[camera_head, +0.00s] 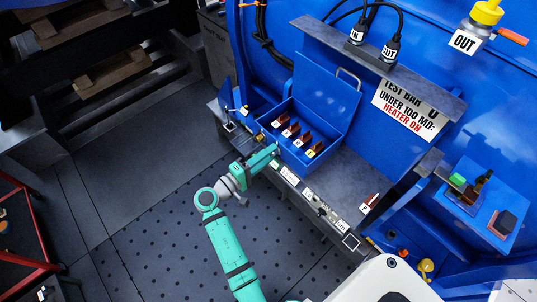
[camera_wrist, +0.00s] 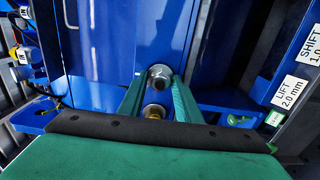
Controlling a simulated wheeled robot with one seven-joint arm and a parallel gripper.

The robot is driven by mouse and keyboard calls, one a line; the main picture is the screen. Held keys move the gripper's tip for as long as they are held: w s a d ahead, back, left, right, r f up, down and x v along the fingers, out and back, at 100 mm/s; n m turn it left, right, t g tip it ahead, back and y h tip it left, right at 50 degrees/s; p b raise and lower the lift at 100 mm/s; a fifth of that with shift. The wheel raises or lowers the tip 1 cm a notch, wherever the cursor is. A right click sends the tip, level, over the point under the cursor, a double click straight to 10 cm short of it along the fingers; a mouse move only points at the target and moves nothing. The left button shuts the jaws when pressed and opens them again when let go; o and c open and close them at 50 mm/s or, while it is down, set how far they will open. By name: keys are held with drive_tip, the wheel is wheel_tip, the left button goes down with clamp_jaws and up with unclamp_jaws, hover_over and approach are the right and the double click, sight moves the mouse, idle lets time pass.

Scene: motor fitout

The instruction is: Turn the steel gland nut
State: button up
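In the wrist view a steel hex nut (camera_wrist: 160,76) sits on a blue upright panel, its face towards me. A brass-coloured fitting (camera_wrist: 154,111) is just below it. The two green fingers of my gripper (camera_wrist: 159,80) stand apart, with the steel nut in line between their tips. A thin gap shows on its left; I cannot tell whether the right finger touches it. In the head view my gripper (camera_head: 273,152) reaches the front left of an open blue box; the nut is hidden there.
The open blue box (camera_head: 345,92) holds several brown-and-white parts. A grey bench (camera_head: 350,185) with labelled items runs along the blue machine. In the wrist view, LIFT (camera_wrist: 290,92) and SHIFT (camera_wrist: 312,42) labels are at right. Dark floor (camera_head: 140,215) at left is clear.

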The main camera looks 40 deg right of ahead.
drive_tip(key=shift+c, duration=0.7)
clamp_jaws()
drive_tip(key=c, duration=0.6)
unclamp_jaws()
drive_tip(key=shift+c, duration=0.2)
drive_tip(key=shift+m, duration=8.8)
